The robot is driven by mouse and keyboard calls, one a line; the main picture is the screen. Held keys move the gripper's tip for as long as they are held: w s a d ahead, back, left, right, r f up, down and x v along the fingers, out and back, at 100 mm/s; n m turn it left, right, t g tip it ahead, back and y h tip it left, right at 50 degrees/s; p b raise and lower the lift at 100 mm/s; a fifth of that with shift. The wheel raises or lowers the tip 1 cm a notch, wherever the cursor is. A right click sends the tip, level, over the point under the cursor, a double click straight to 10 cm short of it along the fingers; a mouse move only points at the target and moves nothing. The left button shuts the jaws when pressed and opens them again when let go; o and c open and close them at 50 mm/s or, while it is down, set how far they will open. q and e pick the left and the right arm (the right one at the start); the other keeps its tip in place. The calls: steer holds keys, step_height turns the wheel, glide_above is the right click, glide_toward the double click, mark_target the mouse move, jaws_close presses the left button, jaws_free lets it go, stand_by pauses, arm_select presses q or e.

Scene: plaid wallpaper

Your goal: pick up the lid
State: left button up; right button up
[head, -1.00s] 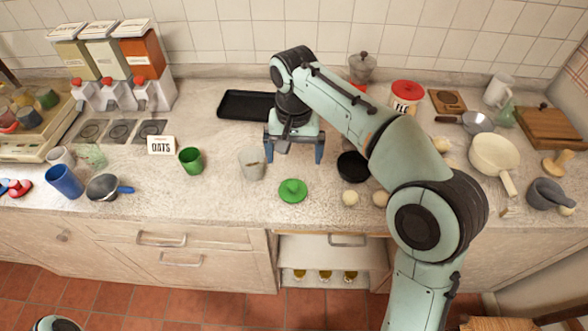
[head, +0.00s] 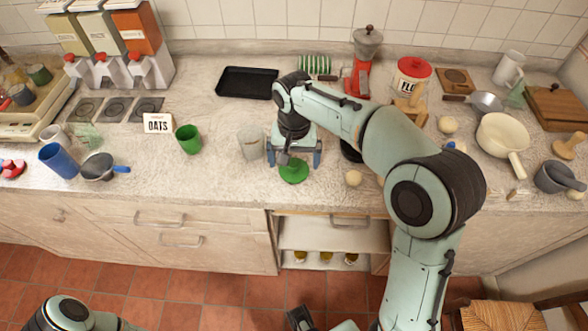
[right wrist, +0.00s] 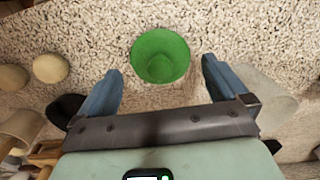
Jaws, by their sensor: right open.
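The lid is a green disc with a raised knob (head: 293,174), lying on the counter near its front edge. My right gripper (head: 294,160) is just above it, fingers pointing down, and partly covers it in the head view. In the right wrist view, the lid (right wrist: 160,55) shows whole, ahead of the two open blue fingers (right wrist: 165,85) and roughly centred between them. Nothing is between the fingers, and I see no contact with the lid. My left arm shows only in part at the bottom of the head view; its fingers cannot be seen.
A translucent cup (head: 251,145) stands close to the gripper's left, with a green cup (head: 188,139) farther left. A pale round item (head: 353,178) lies to the right. A black tray (head: 247,83) and a red coffee grinder (head: 361,75) are behind. Bare counter lies left of the lid.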

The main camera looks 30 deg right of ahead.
step_height(320, 180, down, 2)
steer(key=shift+f, duration=0.2)
steer(key=c, duration=0.9)
steer(key=shift+r, duration=0.15)
